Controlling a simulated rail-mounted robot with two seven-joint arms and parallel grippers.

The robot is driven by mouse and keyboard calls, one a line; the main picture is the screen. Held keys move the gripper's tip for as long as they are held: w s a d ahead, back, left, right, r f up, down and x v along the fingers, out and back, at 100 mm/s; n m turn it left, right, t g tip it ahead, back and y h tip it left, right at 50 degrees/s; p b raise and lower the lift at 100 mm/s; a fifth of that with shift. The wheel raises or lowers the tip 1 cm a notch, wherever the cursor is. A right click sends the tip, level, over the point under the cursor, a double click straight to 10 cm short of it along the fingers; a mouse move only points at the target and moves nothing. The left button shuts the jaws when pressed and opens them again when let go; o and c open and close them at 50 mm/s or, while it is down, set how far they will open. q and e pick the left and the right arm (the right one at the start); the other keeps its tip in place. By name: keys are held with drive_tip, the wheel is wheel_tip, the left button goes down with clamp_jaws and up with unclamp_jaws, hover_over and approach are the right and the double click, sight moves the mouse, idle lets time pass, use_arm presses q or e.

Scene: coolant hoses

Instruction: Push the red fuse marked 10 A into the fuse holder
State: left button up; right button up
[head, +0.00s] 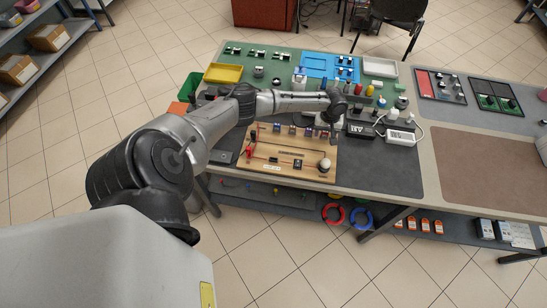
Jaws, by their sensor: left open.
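My left arm reaches in from the left over the workbench. Its gripper (334,125) is open above the back right part of a wooden board (270,174), with no object visible between its fingers. The board carries several small parts along its back edge, red pieces (250,147) at its left end, a small black block (297,163) near the front and a pale round knob (325,165) at the right. I cannot tell which part is the fuse holder. The red fuse and its 10 A marking cannot be made out at this size. My right gripper is not in view.
A yellow tray (223,73), a blue tray (318,64) and a white tray (380,68) lie at the back. A black meter (361,130) and a white device with a cable (400,138) stand right of the board. The dark mat (385,175) before them is clear.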

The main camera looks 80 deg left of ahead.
use_arm(q)
drive_tip(key=shift+p, duration=0.5)
idle(0.7)
drive_tip(key=shift+c, duration=0.3)
clamp_jaws()
drive_tip(key=shift+r, duration=0.2)
drive_tip(key=shift+r+p, duration=2.85)
drive_tip(key=shift+p, duration=0.55)
